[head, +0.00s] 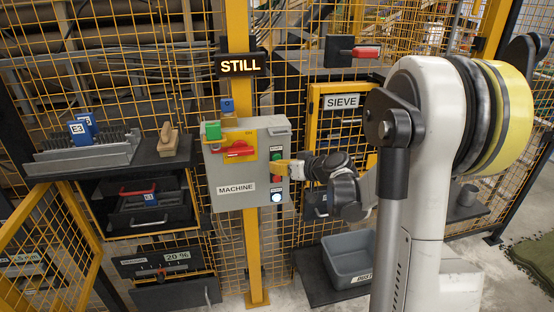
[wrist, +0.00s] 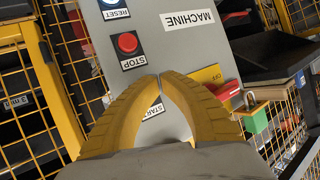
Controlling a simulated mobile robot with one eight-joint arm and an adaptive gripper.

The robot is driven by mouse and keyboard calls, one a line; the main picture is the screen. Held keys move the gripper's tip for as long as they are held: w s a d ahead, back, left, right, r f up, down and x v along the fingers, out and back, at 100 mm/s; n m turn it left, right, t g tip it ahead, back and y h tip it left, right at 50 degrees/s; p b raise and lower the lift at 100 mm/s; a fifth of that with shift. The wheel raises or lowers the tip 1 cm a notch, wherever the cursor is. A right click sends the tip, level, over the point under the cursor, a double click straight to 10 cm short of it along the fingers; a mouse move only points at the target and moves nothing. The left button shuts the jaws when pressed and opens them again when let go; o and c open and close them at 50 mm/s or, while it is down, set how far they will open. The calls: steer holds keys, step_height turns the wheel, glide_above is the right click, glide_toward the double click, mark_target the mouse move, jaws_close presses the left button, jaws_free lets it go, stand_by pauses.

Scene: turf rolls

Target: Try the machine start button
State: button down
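The grey machine box (head: 229,172), labelled MACHINE, hangs on a yellow post. On its right side sit a green button (head: 277,155), a red stop button (head: 277,178) and a lit white reset button (head: 276,197). My gripper (head: 279,166) points at this row from the right. In the wrist view the box is upside down; my gripper's (wrist: 160,80) two yellow fingers meet at their tips, holding nothing visible. They partly cover the START label (wrist: 153,109) and hide the start button. The stop button (wrist: 127,43) is clear. Whether the fingertips touch the panel, I cannot tell.
A lit sign (head: 241,65) above the box reads STILL. A red switch (head: 238,149) on a yellow plate and a green padlock (head: 211,131) are on the box. A shelf (head: 95,163) juts out at left. A grey bin (head: 349,260) stands low, below my arm.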

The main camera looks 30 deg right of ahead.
steer(key=shift+w, duration=0.2)
steer(key=shift+w+d, duration=0.15)
steer(key=shift+w, duration=0.1)
steer(key=shift+w+d, duration=0.1)
steer(key=shift+w, duration=0.3)
stand_by(0.8)
steer(key=shift+s, duration=0.15)
steer(key=shift+s+a, duration=0.25)
steer(key=shift+s, duration=0.45)
steer(key=s, duration=0.2)
steer(key=s+a, duration=0.1)
steer(key=s, duration=0.1)
steer(key=shift+s+a, duration=0.2)
steer(key=shift+s, duration=0.15)
stand_by(0.7)
